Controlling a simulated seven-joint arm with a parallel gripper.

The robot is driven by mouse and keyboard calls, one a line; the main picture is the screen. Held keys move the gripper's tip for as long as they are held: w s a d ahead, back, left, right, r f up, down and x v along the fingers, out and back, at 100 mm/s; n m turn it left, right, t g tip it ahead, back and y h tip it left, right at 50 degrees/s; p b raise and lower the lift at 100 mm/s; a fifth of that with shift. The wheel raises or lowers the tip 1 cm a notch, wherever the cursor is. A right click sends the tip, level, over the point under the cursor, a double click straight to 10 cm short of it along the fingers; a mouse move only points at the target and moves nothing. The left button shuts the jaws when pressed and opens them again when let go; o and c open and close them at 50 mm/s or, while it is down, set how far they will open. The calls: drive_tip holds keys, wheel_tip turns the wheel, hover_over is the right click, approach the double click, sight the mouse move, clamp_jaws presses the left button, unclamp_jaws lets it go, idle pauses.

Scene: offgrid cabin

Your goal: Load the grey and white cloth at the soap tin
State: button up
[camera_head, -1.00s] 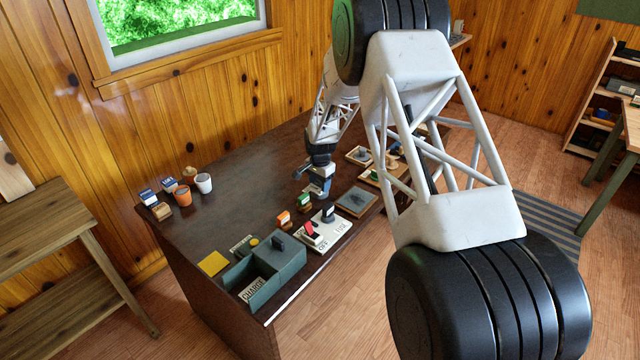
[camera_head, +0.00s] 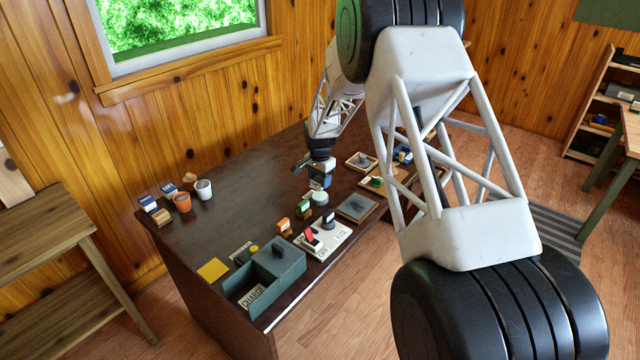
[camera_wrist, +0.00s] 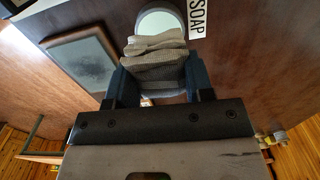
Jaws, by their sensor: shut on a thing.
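My gripper (camera_head: 318,184) is shut on a folded grey and white cloth, low over the right part of the dark desk. In the wrist view the cloth (camera_wrist: 154,64) sits between the two blue fingers of the gripper (camera_wrist: 158,80), its folded layers showing. The soap tin (camera_wrist: 160,21), round with a pale inside, lies just beyond the cloth, which overlaps its near edge in the picture. I cannot tell whether they touch. A white SOAP label (camera_wrist: 199,17) lies beside the tin. In the head view the soap tin (camera_head: 320,198) shows just below the gripper.
A white switch board (camera_head: 322,241) with a red lever and a grey-green box (camera_head: 265,287) are toward the front. Small orange and green blocks stand left of the tin. Cups stand far left; the desk middle is clear.

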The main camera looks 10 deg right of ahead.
drive_tip(key=shift+r, duration=1.1)
drive_tip(key=shift+d, duration=0.15)
drive_tip(key=w+d+f+n, duration=0.1)
drive_tip(key=d+f+n, duration=0.1)
drive_tip(key=d+n, duration=0.4)
drive_tip(key=shift+d, duration=0.55)
